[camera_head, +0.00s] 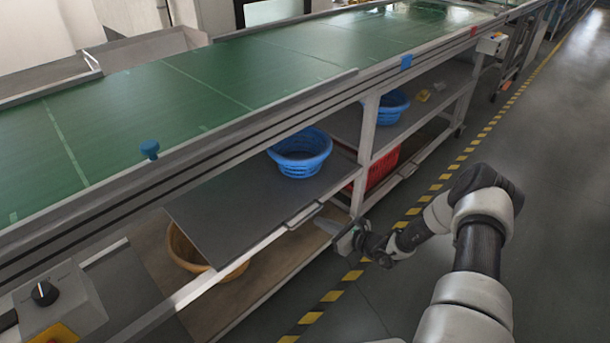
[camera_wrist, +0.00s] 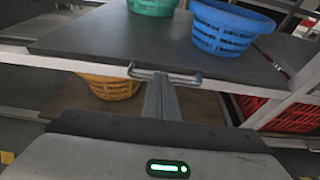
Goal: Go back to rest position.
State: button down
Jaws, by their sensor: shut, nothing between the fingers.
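My gripper (camera_head: 330,228) is shut and empty, at the end of my outstretched arm beside the conveyor frame. In the wrist view its narrow grey fingers (camera_wrist: 161,98) point forward, with their tips just below a metal handle. That handle (camera_wrist: 165,73) is on the front edge of a dark grey shelf board; it also shows in the head view (camera_head: 304,214). I cannot tell whether the fingertips touch the handle.
Blue baskets (camera_head: 300,152) (camera_wrist: 232,29) stand on the shelves, and a green basket (camera_wrist: 152,6) shows in the wrist view. A yellow basket (camera_head: 190,250) and a red crate (camera_head: 384,168) sit lower. The green conveyor (camera_head: 190,100) is above. Floor (camera_head: 560,150) is clear at right.

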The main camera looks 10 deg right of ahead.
jog(key=s+a+r+n+g+y, duration=0.1)
jog(key=s+a+r+n+g, duration=0.15)
jog(key=r+n, duration=0.55)
jog(key=s+a+r+n+g+y, duration=0.15)
jog(key=a+r+n+g, duration=0.25)
jog(key=r, duration=0.7)
jog(key=s+a+r+n+g+h, duration=0.2)
jog(key=s+r+n+g+h, duration=0.15)
jog(key=s+r+n, duration=0.6)
jog(key=s+d+r+n+t+h, duration=0.2)
jog(key=s+d+r+n+h, duration=0.15)
jog(key=s+r, duration=0.6)
jog(key=s+d+r+n+t+h, duration=0.25)
jog(key=s+d+r+h, duration=0.3)
jog(key=s, duration=0.65)
notch_tip(320, 180, up, 24)
jog(key=p, duration=2.3)
jog(key=shift+f+n+y, duration=0.2)
jog(key=shift+n+y, duration=0.15)
jog(key=shift+y, duration=0.05)
